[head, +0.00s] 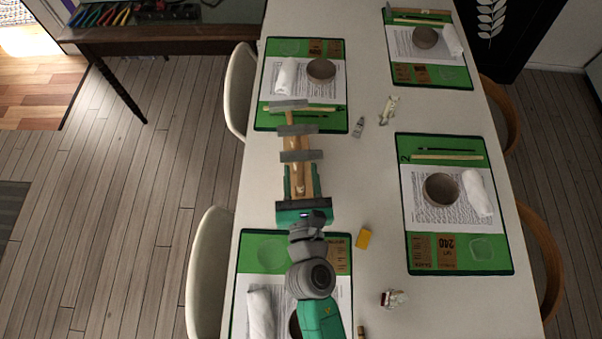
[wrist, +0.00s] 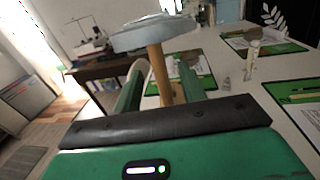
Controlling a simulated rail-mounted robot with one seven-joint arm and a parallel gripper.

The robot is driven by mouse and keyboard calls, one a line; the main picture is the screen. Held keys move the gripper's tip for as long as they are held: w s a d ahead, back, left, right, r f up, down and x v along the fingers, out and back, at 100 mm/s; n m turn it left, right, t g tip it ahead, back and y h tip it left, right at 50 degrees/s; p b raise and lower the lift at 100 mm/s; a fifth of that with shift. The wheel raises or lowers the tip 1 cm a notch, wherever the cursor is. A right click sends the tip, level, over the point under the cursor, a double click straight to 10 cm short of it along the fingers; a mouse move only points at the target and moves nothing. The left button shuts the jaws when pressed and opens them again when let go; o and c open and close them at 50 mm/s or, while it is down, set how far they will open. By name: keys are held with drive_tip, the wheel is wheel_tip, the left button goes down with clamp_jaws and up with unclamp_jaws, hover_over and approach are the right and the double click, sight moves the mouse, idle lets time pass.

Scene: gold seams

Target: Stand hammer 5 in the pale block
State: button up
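Several hammers with grey heads and wooden handles form a row in the head view. The nearest hammer (head: 302,155) has its head crosswise just beyond my gripper. A middle hammer (head: 297,130) and a far hammer (head: 290,104) are behind it. In the wrist view the nearest hammer's head (wrist: 150,36) is above its handle (wrist: 158,76). My gripper (head: 302,170) is open, its green fingers on either side of the handle, with gaps visible in the wrist view (wrist: 160,75). I cannot read which hammer is number 5. The pale block is largely hidden under heads and gripper; I cannot make out its outline.
Green place mats with bowls and white rolled cloths lie at the near left (head: 250,300), far left (head: 268,118), right (head: 490,258) and far right (head: 455,78). A yellow block (head: 363,238), a small tube (head: 358,127) and a figurine (head: 389,110) lie mid-table. White chairs stand along the left edge.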

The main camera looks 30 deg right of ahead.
idle(0.5)
drive_tip(key=b+v, duration=0.2)
drive_tip(key=v, duration=0.7)
drive_tip(key=shift+b, duration=0.3)
wheel_tip(320, 180, up, 6)
drive_tip(key=p, duration=0.6)
idle(0.4)
